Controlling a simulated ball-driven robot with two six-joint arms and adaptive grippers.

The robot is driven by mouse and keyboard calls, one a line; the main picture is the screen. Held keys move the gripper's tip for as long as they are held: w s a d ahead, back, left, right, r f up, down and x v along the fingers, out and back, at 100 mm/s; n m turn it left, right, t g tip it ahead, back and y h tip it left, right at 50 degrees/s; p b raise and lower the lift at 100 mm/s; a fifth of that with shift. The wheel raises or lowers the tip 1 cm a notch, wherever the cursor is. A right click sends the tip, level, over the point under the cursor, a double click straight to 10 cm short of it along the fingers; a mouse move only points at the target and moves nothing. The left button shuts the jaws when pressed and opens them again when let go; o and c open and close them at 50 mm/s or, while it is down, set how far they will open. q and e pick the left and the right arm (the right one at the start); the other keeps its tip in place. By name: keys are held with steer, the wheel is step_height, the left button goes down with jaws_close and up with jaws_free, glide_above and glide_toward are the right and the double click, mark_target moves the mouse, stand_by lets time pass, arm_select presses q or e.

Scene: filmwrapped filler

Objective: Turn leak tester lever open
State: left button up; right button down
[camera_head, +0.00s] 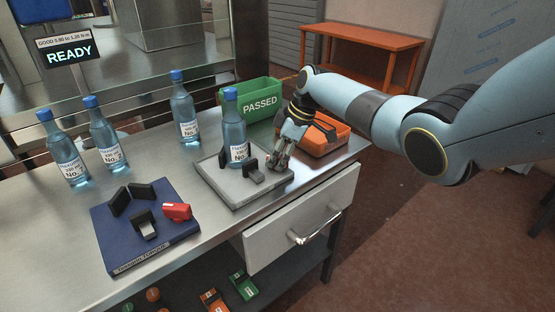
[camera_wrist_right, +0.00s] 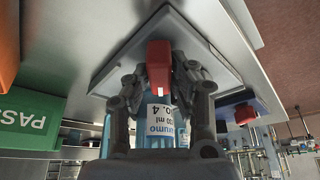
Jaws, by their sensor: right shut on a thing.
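The leak tester is a pale grey plate (camera_head: 238,187) with black blocks, near the table's right end. A blue-capped bottle (camera_head: 236,130) stands upright on it between the blocks. My right gripper (camera_head: 279,164) is low at the plate's right edge. In the right wrist view the gripper (camera_wrist_right: 160,88) has its fingers on both sides of a red lever (camera_wrist_right: 159,55) and is shut on it. The head view hides this lever behind the fingers. The bottle (camera_wrist_right: 160,125) shows behind the fingers in the wrist view. My left gripper is not in view.
A blue plate (camera_head: 116,240) with black blocks and a red lever (camera_head: 177,211) lies front left. Several bottles stand behind it. A sign (camera_head: 69,51) reads READY.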

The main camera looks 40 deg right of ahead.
stand_by(0.4)
steer(key=c, duration=1.2)
jaws_free()
steer(key=shift+o, duration=0.2)
steer(key=shift+r, duration=0.1)
steer(key=v, duration=1.1)
steer(key=shift+r, duration=0.4)
steer(key=shift+d, duration=0.1)
